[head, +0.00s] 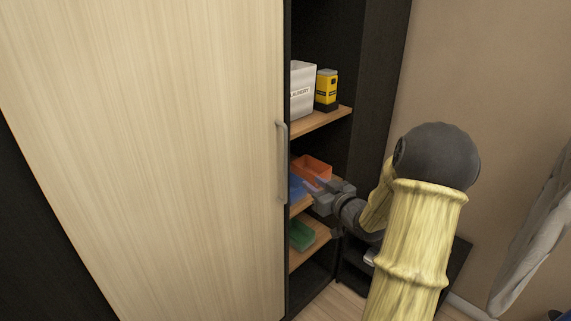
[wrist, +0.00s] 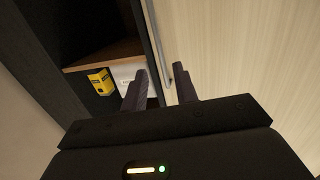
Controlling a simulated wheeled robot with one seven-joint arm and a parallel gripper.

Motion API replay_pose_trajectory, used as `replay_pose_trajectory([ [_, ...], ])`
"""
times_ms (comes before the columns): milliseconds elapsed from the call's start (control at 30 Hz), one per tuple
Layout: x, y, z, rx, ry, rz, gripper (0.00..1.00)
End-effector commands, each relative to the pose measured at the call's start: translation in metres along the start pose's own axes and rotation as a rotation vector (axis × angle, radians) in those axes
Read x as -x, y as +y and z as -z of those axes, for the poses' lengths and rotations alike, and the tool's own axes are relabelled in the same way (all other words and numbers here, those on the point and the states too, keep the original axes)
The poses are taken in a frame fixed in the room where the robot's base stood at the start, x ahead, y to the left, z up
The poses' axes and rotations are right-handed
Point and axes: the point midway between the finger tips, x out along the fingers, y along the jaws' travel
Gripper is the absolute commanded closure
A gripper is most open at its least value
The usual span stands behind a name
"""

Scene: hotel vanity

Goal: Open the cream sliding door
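The cream sliding door (head: 150,150) covers the left of the cabinet, with open shelves to its right. Its grey vertical bar handle (head: 281,160) is near the door's right edge. In the wrist view, the door (wrist: 230,50) fills the right side. My gripper (head: 312,191) is right of the handle's lower part, in front of the shelf opening. In the wrist view, my gripper (wrist: 161,70) has its two fingers apart with nothing clamped. The door edge and part of the handle show between or just beyond the fingers; contact cannot be told.
The shelves hold a white bin (head: 301,88), a yellow-and-black box (head: 326,88), an orange bin (head: 312,167), a blue bin (head: 297,187) and a green bin (head: 301,236). A dark cabinet side panel (head: 380,70) and a beige wall (head: 480,70) stand at right.

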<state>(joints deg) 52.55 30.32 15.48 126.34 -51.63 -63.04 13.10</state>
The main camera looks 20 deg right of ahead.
Motion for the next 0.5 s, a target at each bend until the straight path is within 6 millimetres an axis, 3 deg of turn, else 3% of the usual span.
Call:
replay_pose_trajectory([
  [133,0.0077,0.0115,0.0033,-0.01,0.085,0.027,0.71],
  [500,0.0068,0.0111,0.0057,-0.009,0.092,0.031,0.71],
])
